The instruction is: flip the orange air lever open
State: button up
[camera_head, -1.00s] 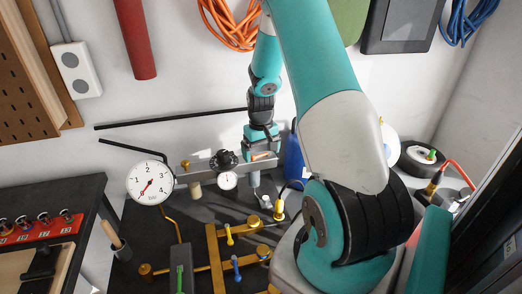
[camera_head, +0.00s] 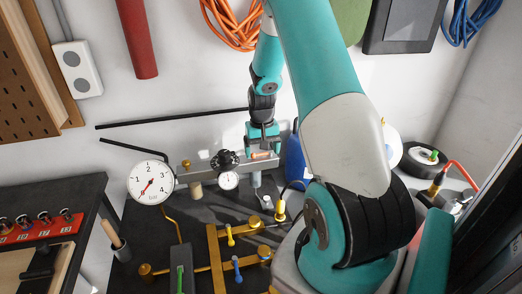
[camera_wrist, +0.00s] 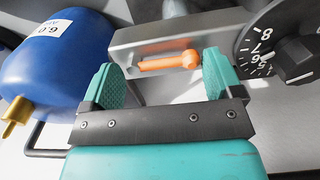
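The orange air lever (camera_wrist: 168,62) lies along the front face of a grey metal bar (camera_wrist: 140,42) in the wrist view. Its round pivot end is to the right and its handle points left. In the head view the lever (camera_head: 262,155) is small, just below my gripper (camera_head: 263,144). My gripper (camera_wrist: 165,82) is open, with a teal finger on each side of the lever in the wrist view. The right finger appears close to the pivot end; whether it touches is unclear. Nothing is held.
A black numbered knob (camera_wrist: 290,42) is close to the right finger in the wrist view. A blue tank (camera_wrist: 62,62) with a brass fitting is at left. In the head view a large gauge (camera_head: 150,183) and brass pipework (camera_head: 217,255) stand nearby.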

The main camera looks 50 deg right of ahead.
jog(key=shift+o, duration=0.4)
notch_tip(320, 180, up, 17)
jog(key=b, duration=0.3)
jog(key=shift+r, duration=0.2)
